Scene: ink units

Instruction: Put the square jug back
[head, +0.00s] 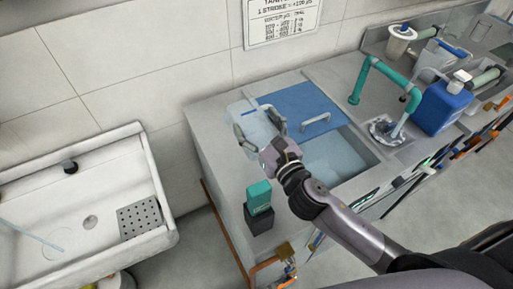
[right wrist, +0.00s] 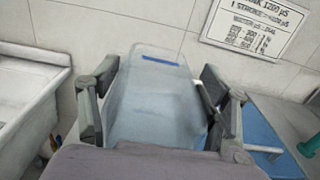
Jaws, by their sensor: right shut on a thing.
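The square jug (head: 262,127) is a clear, pale blue-grey container with a blue mark near its top. My right gripper (head: 260,128) is shut on it, with one finger on each side, over the left end of the counter. In the right wrist view the jug (right wrist: 155,95) stands between the two fingers of the gripper (right wrist: 158,100), and the wall shows behind it. I cannot tell whether its base touches the surface below. My left gripper is not in view.
A blue lid (head: 300,104) with a handle partly covers a basin (head: 335,158) right of the jug. A teal box (head: 259,196) sits on a dark block at the counter's front. A blue jerrycan (head: 440,108) and green tap (head: 382,70) stand right. A white sink (head: 75,205) is left.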

